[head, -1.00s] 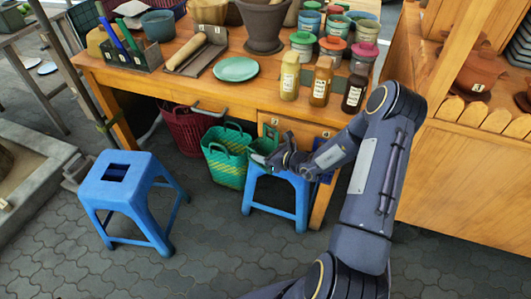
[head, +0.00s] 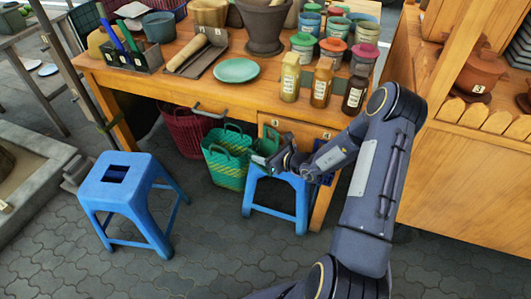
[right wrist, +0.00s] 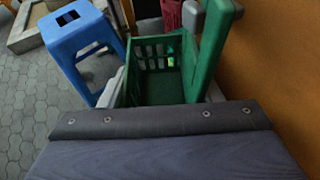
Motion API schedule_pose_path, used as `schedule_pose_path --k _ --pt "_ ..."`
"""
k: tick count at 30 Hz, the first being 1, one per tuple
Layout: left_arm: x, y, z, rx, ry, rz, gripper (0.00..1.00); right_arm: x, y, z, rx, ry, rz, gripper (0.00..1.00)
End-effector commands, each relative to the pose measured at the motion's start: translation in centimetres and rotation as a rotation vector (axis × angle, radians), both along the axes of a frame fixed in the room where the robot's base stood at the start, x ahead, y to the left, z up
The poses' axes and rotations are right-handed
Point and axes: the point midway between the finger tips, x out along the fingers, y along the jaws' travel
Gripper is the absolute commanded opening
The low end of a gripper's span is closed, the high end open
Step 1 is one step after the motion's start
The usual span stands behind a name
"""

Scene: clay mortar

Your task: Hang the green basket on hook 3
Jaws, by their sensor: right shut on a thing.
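The green basket (head: 269,136), a plain dark green one with slotted sides, shows only in part in the head view, behind my right gripper (head: 264,160) and above a blue stool. In the right wrist view the green basket (right wrist: 150,55) is seen from above, with an upright green bar at its right. My right gripper is shut on the green basket; the exact grip point is hard to see. A grey metal hook (head: 210,112) projects from under the table's front edge. My left gripper is not in view.
A woven green-yellow basket (head: 226,160) and a dark red basket (head: 184,130) are under the table edge, left of my gripper. Blue stools stand below my gripper (head: 274,196) and at the left (head: 122,178). Bottles and pots crowd the wooden table (head: 200,88).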

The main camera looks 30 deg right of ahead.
Motion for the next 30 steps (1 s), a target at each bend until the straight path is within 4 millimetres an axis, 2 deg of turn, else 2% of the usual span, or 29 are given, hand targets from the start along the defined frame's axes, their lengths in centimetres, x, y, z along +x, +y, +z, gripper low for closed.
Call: schedule_pose_path --k 1,2,3,6,11,16,18,24,30 --pt "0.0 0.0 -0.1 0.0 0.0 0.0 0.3 0.4 -2.3 0.0 -0.017 -0.003 -0.049 0.25" --pt "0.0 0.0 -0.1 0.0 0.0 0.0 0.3 0.4 -2.3 0.0 -0.017 -0.003 -0.049 0.25" --pt "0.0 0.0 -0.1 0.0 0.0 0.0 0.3 0.4 -2.3 0.0 -0.017 -0.003 -0.049 0.62" --pt "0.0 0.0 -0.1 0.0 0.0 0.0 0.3 0.4 -2.3 0.0 -0.016 -0.003 -0.05 0.75" --pt "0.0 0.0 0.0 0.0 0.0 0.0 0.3 0.0 -2.4 0.2 -0.016 -0.002 -0.049 0.77" --pt "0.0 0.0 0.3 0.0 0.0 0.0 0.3 -2.1 -2.6 1.3 -0.016 -0.004 -0.042 0.78" --pt "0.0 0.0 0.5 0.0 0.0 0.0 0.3 -3.3 -2.7 1.9 -0.017 -0.005 -0.037 0.83" --pt "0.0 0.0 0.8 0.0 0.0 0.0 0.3 -6.1 -2.8 3.1 -0.014 -0.007 -0.022 0.83" --pt "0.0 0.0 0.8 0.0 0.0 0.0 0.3 -7.1 -2.4 3.4 -0.008 -0.006 -0.008 0.83"
